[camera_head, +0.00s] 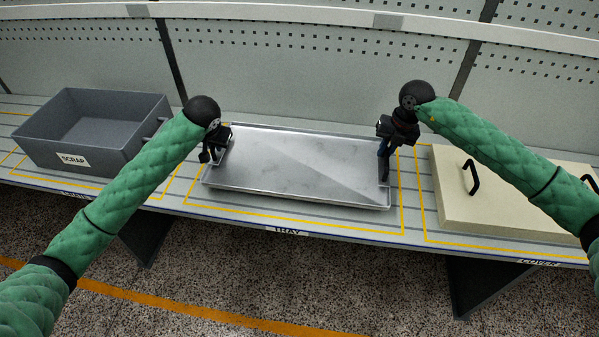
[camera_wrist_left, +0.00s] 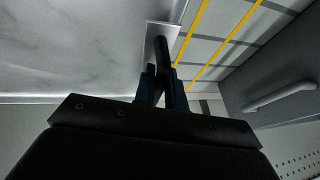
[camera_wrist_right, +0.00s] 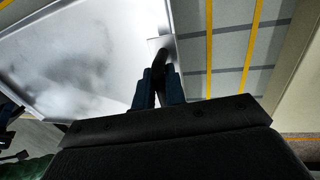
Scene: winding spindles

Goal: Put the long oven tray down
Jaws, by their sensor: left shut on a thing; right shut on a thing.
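The long oven tray (camera_head: 300,165) is a shallow silver metal tray, roughly level, within the yellow outline marked TRAY on the bench. I cannot tell whether its underside touches the bench. My left gripper (camera_head: 215,153) is shut on the dark handle at the tray's left end; that handle (camera_wrist_left: 161,60) shows between the fingers in the left wrist view. My right gripper (camera_head: 384,150) is shut on the handle at the right end, and this handle (camera_wrist_right: 160,65) shows in the right wrist view. The fingers partly hide both handles.
A grey SCRAP bin (camera_head: 120,150) stands left of the tray. A cream cover (camera_head: 500,215) with dark handles lies to the right, close to my right arm. A perforated wall panel (camera_head: 290,60) rises behind the bench. The bench's front edge runs just before the tray outline.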

